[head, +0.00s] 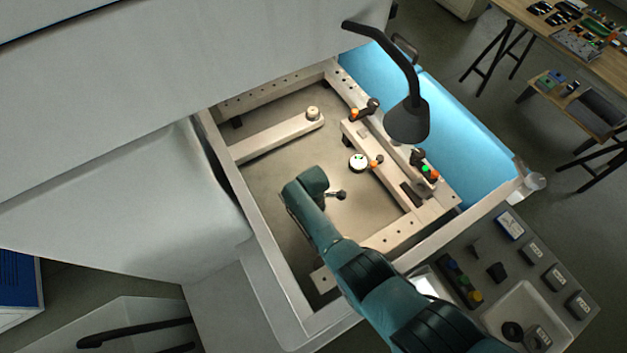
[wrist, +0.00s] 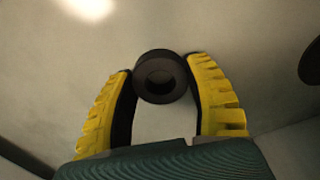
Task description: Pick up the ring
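In the wrist view, the ring (wrist: 160,77) is a dark, thick round piece with a hole in its middle. It sits between the two yellow fingertips of my gripper (wrist: 158,68), which appear to touch it on both sides. My gripper looks shut on the ring. The pale surface behind it is blurred, and I see no contact between ring and surface.
A rail with clamps (head: 385,160) runs along the tank's right side, and a pale bar (head: 278,137) lies at the left. A black lamp (head: 407,120) hangs over the rail. A white tray (head: 497,315) holds dark round pieces.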

